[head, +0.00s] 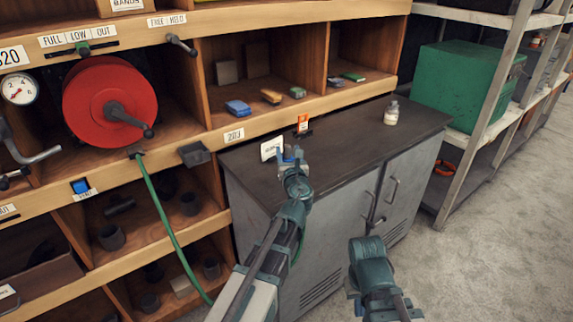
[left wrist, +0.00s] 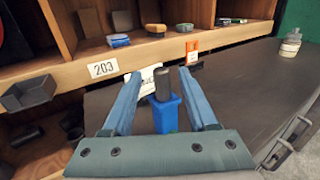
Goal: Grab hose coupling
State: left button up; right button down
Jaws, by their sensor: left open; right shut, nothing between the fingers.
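A blue block-like piece with a dark grey cylinder on top (left wrist: 166,112), which looks like the hose coupling, stands on the dark cabinet top in the left wrist view. My left gripper (left wrist: 160,76) is open, with one blue finger on each side of the piece and gaps visible. In the head view my left gripper (head: 290,154) is over the cabinet top's back left part and largely hides the piece. My right gripper (head: 368,248) is shut and empty, low in front of the cabinet doors; its fingertips are hard to make out.
The dark cabinet top (head: 345,135) is mostly clear. A white card (head: 271,148), an orange-labelled item (head: 303,124) and a small bottle (head: 391,114) stand on it. The wooden shelf edge (head: 330,100) runs behind. A red reel (head: 108,100) with a green hose (head: 165,222) is left.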

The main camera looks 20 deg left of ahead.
aim_at(288, 149)
pick_arm(q)
jog(key=x, duration=0.2)
jog(key=shift+w, duration=0.4)
jog(key=shift+w+a, duration=0.15)
jog(key=shift+r, duration=0.1)
grip_shut()
dwell(0.8)
